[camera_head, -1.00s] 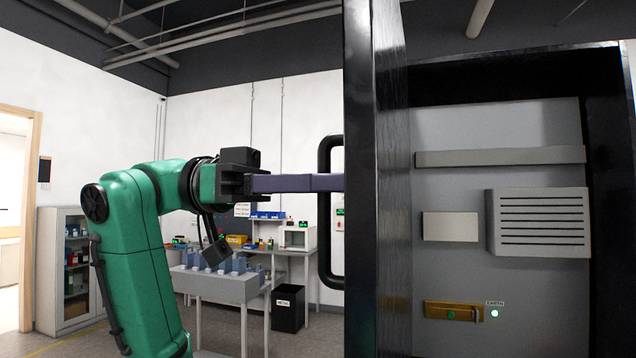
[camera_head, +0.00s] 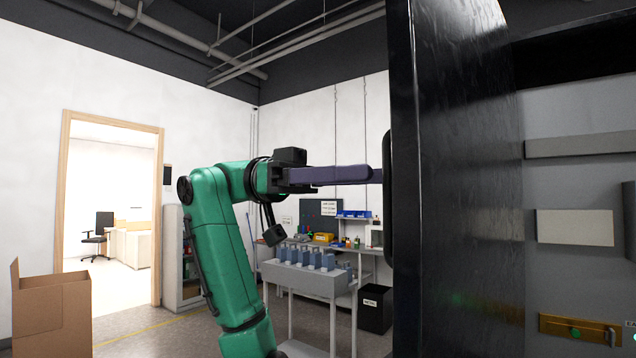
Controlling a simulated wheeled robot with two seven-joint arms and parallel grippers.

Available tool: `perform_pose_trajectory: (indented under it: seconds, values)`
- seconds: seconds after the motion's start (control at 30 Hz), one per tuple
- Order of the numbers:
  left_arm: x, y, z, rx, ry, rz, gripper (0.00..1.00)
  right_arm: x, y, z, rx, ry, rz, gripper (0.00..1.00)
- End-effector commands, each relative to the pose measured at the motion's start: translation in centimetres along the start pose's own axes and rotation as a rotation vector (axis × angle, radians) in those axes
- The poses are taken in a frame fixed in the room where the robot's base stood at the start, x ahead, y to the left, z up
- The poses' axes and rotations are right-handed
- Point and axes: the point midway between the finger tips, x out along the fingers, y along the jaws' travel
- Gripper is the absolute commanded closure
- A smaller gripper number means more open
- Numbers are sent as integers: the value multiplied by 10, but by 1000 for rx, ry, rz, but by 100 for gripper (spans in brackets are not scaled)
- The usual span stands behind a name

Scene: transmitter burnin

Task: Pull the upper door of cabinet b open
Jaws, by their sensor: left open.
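The black cabinet door (camera_head: 460,200) stands open, swung out from the cabinet. Its dark inner face shows large on the right and its edge faces me. A black bar handle (camera_head: 388,190) is on its outer side, seen nearly edge-on. My left gripper (camera_head: 372,174) is open, its long purple fingers pointing right at the outer side of the door, by the handle. Whether the fingertips touch the door or handle I cannot tell. The grey cabinet interior (camera_head: 575,180) shows beyond the door, with a white plate and a brass bar. My right gripper is out of view.
A small table with a grey rack (camera_head: 305,279) stands behind my left arm. A black bin (camera_head: 375,310) is near the door. A cardboard box (camera_head: 50,312) is at lower left, before a lit doorway (camera_head: 110,210). Floor shows between the box and my arm.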

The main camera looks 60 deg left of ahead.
Motion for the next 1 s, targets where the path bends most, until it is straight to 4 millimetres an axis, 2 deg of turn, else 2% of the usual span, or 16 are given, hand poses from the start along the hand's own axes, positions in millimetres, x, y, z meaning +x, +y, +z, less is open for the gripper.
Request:
perform_pose_trajectory:
  seconds: [0.03,0.1,0.2,0.3,0.9,0.97,1.0]
  values:
    - [-15,1,-2,0,5,-1,53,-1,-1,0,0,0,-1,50]
    - [-33,1,-1,0,4,-1,53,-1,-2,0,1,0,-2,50]
    - [-49,0,-2,1,3,-1,53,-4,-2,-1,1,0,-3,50]
    - [-57,0,-1,0,1,0,53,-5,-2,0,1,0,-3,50]
    - [-57,0,0,-2,0,0,53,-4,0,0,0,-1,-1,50]
    - [-54,-8,0,-22,5,-1,53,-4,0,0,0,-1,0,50]
    - [-50,-19,2,-53,12,-5,53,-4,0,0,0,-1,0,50]
